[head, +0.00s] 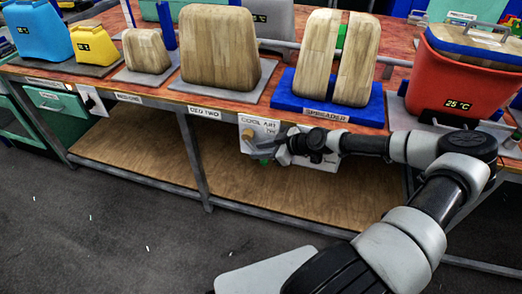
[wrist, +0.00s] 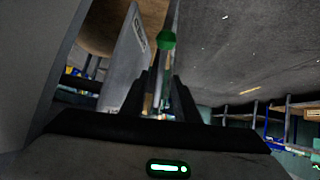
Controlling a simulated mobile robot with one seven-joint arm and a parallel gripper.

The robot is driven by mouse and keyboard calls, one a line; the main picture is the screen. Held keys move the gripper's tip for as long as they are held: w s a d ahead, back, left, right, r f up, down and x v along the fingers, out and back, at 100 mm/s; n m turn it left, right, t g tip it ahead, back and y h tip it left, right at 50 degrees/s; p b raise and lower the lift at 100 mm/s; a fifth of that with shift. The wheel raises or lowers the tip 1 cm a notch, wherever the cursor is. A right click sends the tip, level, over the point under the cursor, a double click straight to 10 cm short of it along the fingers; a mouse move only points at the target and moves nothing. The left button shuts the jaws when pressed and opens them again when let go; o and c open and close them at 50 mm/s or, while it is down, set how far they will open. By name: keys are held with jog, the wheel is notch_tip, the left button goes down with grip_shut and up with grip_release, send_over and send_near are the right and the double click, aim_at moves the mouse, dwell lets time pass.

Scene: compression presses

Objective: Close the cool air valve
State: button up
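A white panel marked "COOL AIR" (head: 258,123) hangs from the table's front edge in the head view. A brass-coloured knob (head: 247,133) sits at its left side. A small green part (head: 263,160) shows below, partly hidden by my gripper. My gripper (head: 281,150) is in front of the panel, close to the green part. In the wrist view, a green knob (wrist: 167,40) appears at the far end of my gripper (wrist: 164,85), and the panel (wrist: 127,65) stands edge-on to the left. The fingers are dark and narrow here; whether they touch or hold anything is unclear.
The table (head: 225,119) carries wooden blocks (head: 219,47), a blue spreader stand (head: 325,110) and a red container (head: 460,80) reading 25 °C. A wooden lower shelf (head: 280,200) lies under the panel. The dark floor (head: 110,235) in front is open.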

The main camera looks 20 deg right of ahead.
jog(key=p+v, duration=0.2)
jog(key=v, duration=1.5)
jog(key=shift+s+p, duration=0.2)
jog(key=shift+p, duration=0.2)
jog(key=shift+r, duration=0.15)
